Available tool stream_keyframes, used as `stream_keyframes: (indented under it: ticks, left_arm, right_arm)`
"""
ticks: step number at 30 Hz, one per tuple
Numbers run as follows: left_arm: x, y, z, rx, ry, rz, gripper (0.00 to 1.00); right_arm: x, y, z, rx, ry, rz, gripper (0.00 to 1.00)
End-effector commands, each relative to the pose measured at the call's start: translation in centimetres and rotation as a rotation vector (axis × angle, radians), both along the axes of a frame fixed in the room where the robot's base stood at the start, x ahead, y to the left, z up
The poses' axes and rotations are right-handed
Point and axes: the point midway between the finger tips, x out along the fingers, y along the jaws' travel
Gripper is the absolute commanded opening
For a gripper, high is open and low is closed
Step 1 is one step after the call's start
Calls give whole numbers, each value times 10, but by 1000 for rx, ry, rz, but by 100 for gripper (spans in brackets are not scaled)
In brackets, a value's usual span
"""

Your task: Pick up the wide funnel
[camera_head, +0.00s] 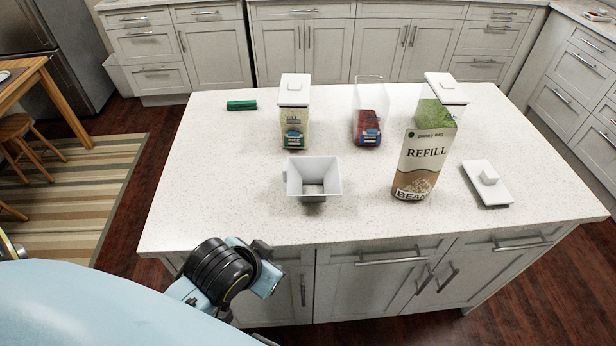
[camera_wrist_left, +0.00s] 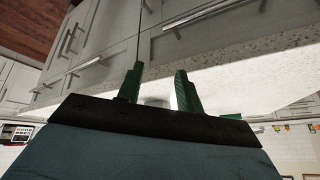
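The wide funnel (camera_head: 312,175) is a pale grey, square-mouthed piece. It stands on the speckled white counter (camera_head: 235,200) near its front middle, with its opening facing up. My left gripper (camera_head: 267,266) is low at the counter's front edge, left of and nearer than the funnel, and apart from it. In the left wrist view its two green fingers (camera_wrist_left: 157,90) are spread with a gap between them. A pale shape shows behind that gap, too unclear to name. My right gripper is not in view.
A tall refill bag (camera_head: 420,165) stands right of the funnel, with a white lid (camera_head: 487,182) beside it. Lidded container (camera_head: 294,100), clear container (camera_head: 369,110) and green-filled container (camera_head: 441,98) stand behind. A green block (camera_head: 241,105) lies back left. The counter's left front is clear.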

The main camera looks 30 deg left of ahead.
Motion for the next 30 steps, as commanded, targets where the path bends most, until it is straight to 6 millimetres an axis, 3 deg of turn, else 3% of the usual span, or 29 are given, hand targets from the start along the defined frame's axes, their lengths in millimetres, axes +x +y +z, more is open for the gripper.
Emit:
stream_keyframes:
  ticks: [1, 10, 16, 21, 24, 27, 30]
  left_arm:
    - [22, 2, 28, 19, -110, 1, 36]
    - [124, -6, 114, 100, -634, -53, 36]
    - [178, -41, 206, 150, -1089, -235, 36]
    - [189, -102, 282, 191, -1483, -577, 36]
    - [180, -140, 303, 216, -1639, -848, 36]
    - [167, -173, 304, 252, -1715, -1162, 36]
    - [157, -193, 286, 298, -1694, -1500, 36]
  right_arm:
    - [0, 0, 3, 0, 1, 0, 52]
    - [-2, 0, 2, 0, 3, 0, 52]
    - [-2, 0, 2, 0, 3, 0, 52]
    - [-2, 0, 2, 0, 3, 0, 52]
    - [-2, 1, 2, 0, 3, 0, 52]
    - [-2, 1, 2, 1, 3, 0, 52]
    - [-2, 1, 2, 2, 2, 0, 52]
